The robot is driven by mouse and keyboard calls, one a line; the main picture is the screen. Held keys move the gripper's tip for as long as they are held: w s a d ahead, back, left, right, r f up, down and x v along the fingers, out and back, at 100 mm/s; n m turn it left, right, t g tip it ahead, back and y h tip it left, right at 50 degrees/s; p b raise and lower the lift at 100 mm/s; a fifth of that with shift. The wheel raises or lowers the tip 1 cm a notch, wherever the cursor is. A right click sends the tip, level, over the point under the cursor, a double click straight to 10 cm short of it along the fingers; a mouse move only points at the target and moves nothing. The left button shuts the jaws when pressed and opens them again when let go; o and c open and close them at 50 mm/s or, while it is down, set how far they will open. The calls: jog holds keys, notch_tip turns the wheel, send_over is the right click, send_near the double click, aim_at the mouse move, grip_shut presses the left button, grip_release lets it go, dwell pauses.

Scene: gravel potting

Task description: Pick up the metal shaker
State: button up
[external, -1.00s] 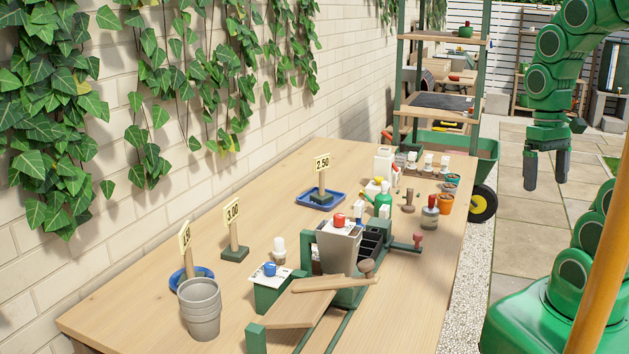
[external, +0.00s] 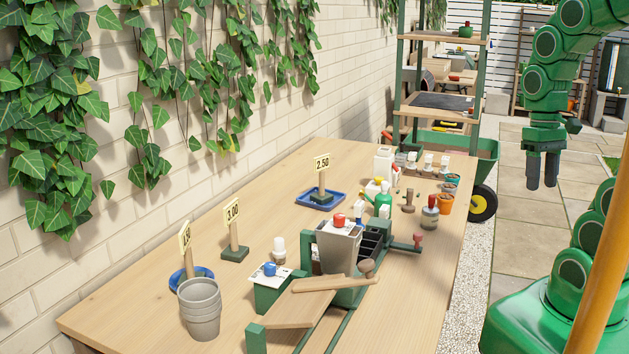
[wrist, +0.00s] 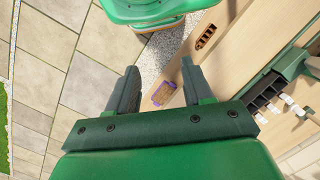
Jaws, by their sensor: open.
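A small grey metallic container with a dark top (external: 430,214) stands upright at the right edge of the wooden table, beside an orange pot; it looks like the metal shaker. I cannot pick it out in the wrist view. My gripper (external: 542,184) hangs over the paving to the right of the table, apart from the container and pointing down. In the wrist view, my gripper (wrist: 158,88) is open, with a clear gap between its dark fingers and nothing held.
The table (external: 410,290) carries a grey hopper (external: 338,250) on a green frame, stacked grey pots (external: 200,310), price signs and several small bottles. An orange pot (external: 445,203) stands close to the container. A green wheelbarrow (external: 486,158) is behind. Paving right of the table is open.

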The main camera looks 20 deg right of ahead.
aim_at(432, 197)
jog(key=w+a+f+m+y, duration=0.4)
jog(key=w+a+y, duration=0.15)
jog(key=w, duration=0.25)
jog(key=w+a+f+m+y, duration=0.3)
jog(key=w+a+m+y, duration=0.15)
jog(key=w+y, duration=0.3)
jog(key=w+d+f+m+t, duration=0.4)
jog(key=w+d+m, duration=0.1)
jog(key=w+d+f+m+t, duration=0.4)
jog(key=w+d+m, duration=0.1)
jog(key=m, duration=0.1)
jog(key=w+d+f+m+t+y, duration=0.1)
jog(key=w+d+f+m+t, duration=0.3)
jog(key=w+d+f+m, duration=0.1)
jog(key=shift+w+m+t, duration=0.25)
jog(key=shift+w+t, duration=0.05)
jog(key=shift+w, duration=0.15)
jog(key=shift+x, duration=1.35)
jog(key=a, duration=0.1)
jog(key=w+a, duration=0.1)
jog(key=shift+a+r, duration=0.3)
jog(key=shift+a, duration=0.05)
jog(key=shift+x, duration=1.15)
grip_shut()
